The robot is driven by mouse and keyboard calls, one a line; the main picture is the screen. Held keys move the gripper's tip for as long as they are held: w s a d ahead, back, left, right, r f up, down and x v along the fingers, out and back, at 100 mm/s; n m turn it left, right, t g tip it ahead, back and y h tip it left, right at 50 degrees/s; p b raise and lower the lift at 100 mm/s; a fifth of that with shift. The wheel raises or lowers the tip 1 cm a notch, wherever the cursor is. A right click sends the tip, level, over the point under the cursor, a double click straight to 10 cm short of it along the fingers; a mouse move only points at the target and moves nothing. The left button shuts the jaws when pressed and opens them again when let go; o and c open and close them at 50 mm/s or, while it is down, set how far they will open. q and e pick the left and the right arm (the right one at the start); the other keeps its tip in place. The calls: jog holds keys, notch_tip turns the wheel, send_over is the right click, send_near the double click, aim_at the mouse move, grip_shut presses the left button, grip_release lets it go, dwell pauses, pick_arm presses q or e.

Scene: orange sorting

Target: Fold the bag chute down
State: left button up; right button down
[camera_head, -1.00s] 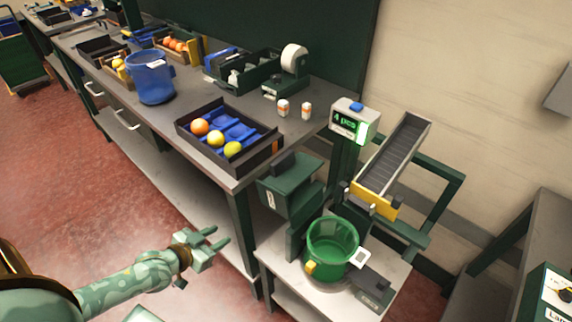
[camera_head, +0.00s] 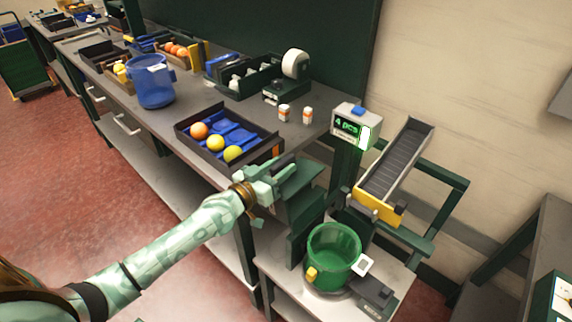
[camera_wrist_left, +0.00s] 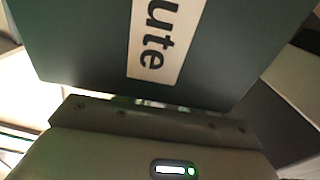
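The bag chute (camera_head: 303,186) is a dark green panel above the small side table, with a dark grip block at its upper left edge. In the left wrist view the chute (camera_wrist_left: 85,45) fills the upper part, close up, with a white label of which "ute" shows. My left gripper (camera_head: 283,167) is at the chute's upper left edge, by the grip block. Its fingers overlap the block and the panel, and the panel hides the fingertips in the wrist view. I cannot tell whether they are closed on it. My right gripper is out of view.
A green bucket (camera_head: 333,254) stands below the chute on the side table (camera_head: 300,282). A display box (camera_head: 354,125) and a sloped conveyor (camera_head: 393,168) stand right. A blue bucket (camera_head: 152,86) is farther back.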

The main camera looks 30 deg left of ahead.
pick_arm(q)
jog(key=shift+x, duration=1.25)
grip_shut()
jog(key=shift+r, duration=0.1)
